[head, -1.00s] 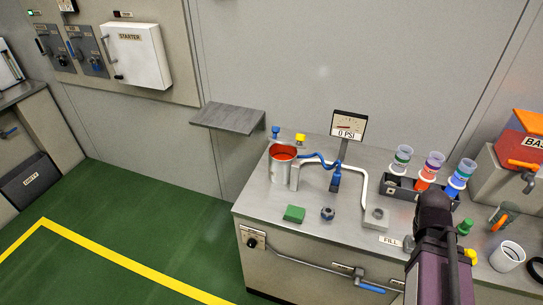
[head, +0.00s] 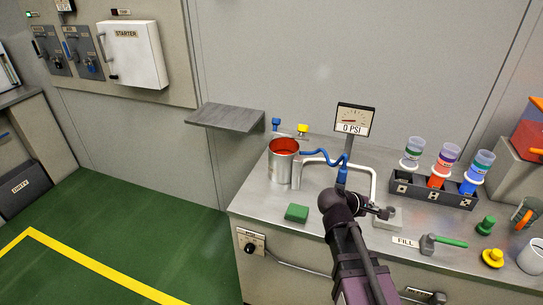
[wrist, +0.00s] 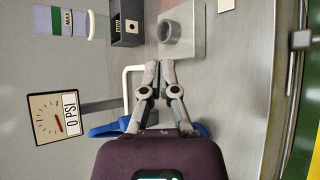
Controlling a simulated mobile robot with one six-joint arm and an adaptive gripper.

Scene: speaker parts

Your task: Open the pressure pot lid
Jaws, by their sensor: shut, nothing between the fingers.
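The metal pot (head: 284,172) stands at the left end of the steel bench in the head view. Its inside or top face looks red, and I cannot make out a separate lid. In the wrist view my gripper (wrist: 160,64) is shut and empty, fingertips together, pointing at the block's round socket (wrist: 174,34). The pot is not in the wrist view.
A white bent pipe (head: 345,164) stands between pot and block (head: 390,221). A green block (head: 297,213) lies in front of the pot. A dark rack (head: 433,194) of bottles stands right. A grey shelf (head: 225,117) is left.

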